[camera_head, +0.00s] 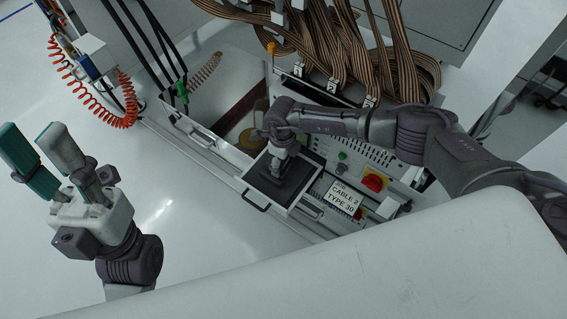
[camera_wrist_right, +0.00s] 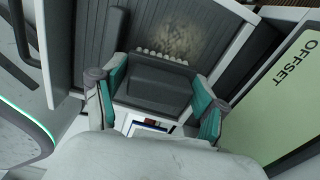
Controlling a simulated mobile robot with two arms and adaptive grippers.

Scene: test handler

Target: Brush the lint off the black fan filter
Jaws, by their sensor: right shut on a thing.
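The black fan filter (camera_head: 267,182) lies in a pale pulled-out drawer in the middle of the head view. In the right wrist view, the filter (camera_wrist_right: 222,42) has ridges and a pale, fuzzy lint patch (camera_wrist_right: 176,30) on it. My right gripper (camera_head: 283,150) is over the filter. In the wrist view its teal-padded fingers are shut on a dark grey brush (camera_wrist_right: 158,88). The brush's pale bristle tufts show just below the lint patch; I cannot tell whether they touch the filter. My left gripper (camera_head: 33,140) is open and empty at the far left, away from the drawer.
A sign reading "CABLE 2 TYPE 30" (camera_head: 343,198) and a red-and-yellow switch (camera_head: 373,181) are right of the drawer. Brown ribbon cables (camera_head: 335,45) hang behind. A green panel marked "OFFSET" (camera_wrist_right: 290,95) stands close at the right in the wrist view.

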